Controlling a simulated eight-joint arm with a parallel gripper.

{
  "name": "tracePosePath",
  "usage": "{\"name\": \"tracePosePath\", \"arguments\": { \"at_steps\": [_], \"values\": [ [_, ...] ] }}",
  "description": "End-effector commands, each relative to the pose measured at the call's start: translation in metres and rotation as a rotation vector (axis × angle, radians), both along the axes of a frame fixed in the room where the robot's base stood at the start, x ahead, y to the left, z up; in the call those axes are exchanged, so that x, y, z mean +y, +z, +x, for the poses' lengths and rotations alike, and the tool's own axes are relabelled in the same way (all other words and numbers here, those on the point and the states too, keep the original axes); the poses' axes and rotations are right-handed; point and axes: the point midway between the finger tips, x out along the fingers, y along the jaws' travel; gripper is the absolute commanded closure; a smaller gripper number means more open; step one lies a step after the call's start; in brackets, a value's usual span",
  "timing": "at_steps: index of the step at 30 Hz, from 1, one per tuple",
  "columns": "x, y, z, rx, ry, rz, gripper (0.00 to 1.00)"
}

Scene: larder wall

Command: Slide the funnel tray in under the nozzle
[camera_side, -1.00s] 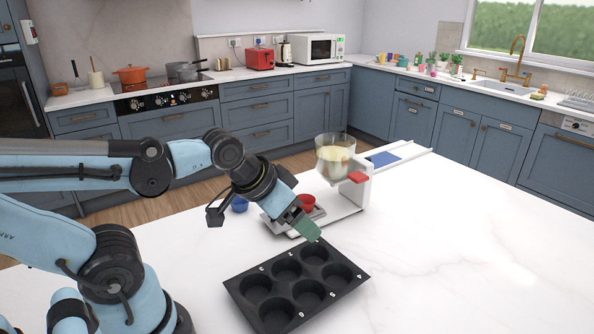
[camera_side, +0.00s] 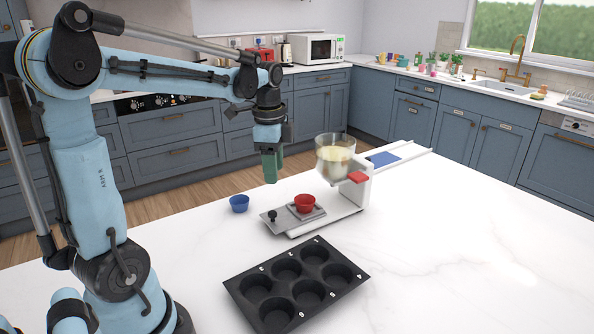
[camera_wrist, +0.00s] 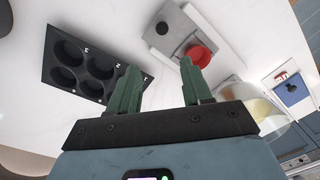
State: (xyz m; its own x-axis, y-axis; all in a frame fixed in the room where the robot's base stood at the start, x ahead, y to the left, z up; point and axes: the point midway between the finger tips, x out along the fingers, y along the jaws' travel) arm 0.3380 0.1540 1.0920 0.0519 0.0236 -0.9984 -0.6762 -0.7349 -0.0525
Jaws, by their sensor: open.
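The funnel tray (camera_side: 284,222) is a flat grey plate with a black knob (camera_side: 272,216) near its left end. A red cup (camera_side: 305,203) sits on it, left of and below the clear hopper (camera_side: 335,160) of the dispenser, which holds something pale. The nozzle under the hopper cannot be made out. My gripper (camera_side: 270,180) points down in the air, above and behind the tray's knob end, touching nothing. In the wrist view its green fingers (camera_wrist: 160,85) are apart and empty; the tray (camera_wrist: 178,30) and red cup (camera_wrist: 199,56) show beyond them.
A black muffin pan (camera_side: 297,285) lies in front of the dispenser. A small blue cup (camera_side: 239,204) stands left of the tray. The dispenser has a white stand (camera_side: 352,190) and a red block (camera_side: 358,177). The white counter to the right (camera_side: 470,230) is clear.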

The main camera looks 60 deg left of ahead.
Motion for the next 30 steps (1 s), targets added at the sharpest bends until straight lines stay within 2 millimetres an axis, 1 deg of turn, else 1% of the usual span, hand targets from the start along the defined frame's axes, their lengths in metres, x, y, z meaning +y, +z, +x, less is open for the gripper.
{"name": "tracePosePath", "arguments": {
  "at_steps": [1, 3, 8, 11, 14, 24, 30],
  "values": [
    [0.008, -0.001, 0.001, 0.021, -0.026, -0.007, 0.51],
    [0.015, -0.002, 0.001, 0.04, -0.056, -0.016, 0.51],
    [0.019, -0.008, 0.001, 0.055, -0.084, -0.023, 0.51],
    [0.019, -0.016, 0.001, 0.055, -0.084, -0.023, 0.51],
    [0.018, -0.03, 0.001, 0.054, -0.083, -0.023, 0.51],
    [0.018, -0.084, 0.001, 0.053, -0.083, -0.022, 0.51],
    [0.018, -0.11, 0.001, 0.053, -0.082, -0.021, 0.51]
  ]
}}
